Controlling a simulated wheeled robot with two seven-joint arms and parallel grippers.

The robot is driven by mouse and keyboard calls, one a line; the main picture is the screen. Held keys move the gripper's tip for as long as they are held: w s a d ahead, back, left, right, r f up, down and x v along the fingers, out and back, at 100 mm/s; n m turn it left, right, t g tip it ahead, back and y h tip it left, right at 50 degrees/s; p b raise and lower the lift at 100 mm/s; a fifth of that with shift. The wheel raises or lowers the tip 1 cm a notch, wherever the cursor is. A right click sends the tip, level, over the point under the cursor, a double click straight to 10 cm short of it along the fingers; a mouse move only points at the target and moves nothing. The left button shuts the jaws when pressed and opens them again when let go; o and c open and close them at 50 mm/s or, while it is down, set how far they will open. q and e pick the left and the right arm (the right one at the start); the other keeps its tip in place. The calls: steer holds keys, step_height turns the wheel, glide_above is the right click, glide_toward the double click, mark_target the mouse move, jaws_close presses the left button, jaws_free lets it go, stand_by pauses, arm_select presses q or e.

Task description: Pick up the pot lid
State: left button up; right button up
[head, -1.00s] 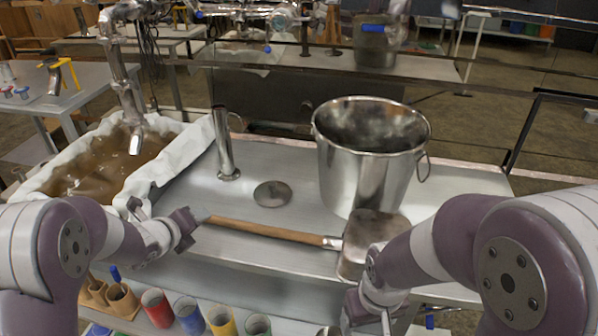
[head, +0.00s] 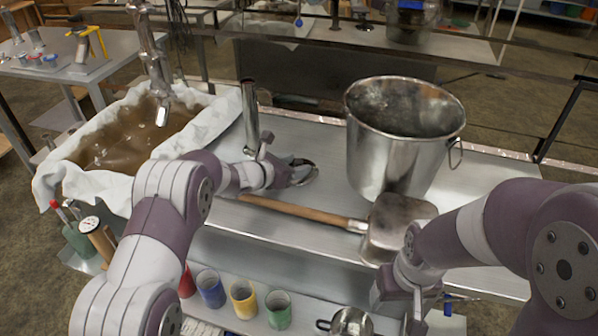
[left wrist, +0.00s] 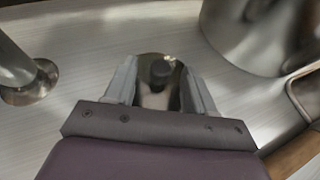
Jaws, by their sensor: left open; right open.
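The pot lid (head: 311,174) is a round, shiny metal disc lying on the metal counter, partly hidden by my left gripper in the head view. In the left wrist view the pot lid (left wrist: 150,100) shows its dark knob (left wrist: 161,70) between the fingers. My left gripper (head: 284,165) is open, low over the lid, with one finger on either side of the knob. The fingers (left wrist: 160,88) look apart from the knob; whether they touch the lid is unclear. My right gripper (head: 410,308) is open and empty at the counter's front edge.
A large steel pot (head: 400,150) stands right of the lid. A metal scoop (head: 395,222) with a wooden handle (head: 300,211) lies in front. An upright metal cylinder (head: 250,115) stands behind my left gripper. A cloth-lined tray (head: 215,118) of brown liquid is at left.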

arm_select(q)
steer(key=shift+w+d, duration=0.15)
steer(key=shift+c, duration=0.4)
jaws_close()
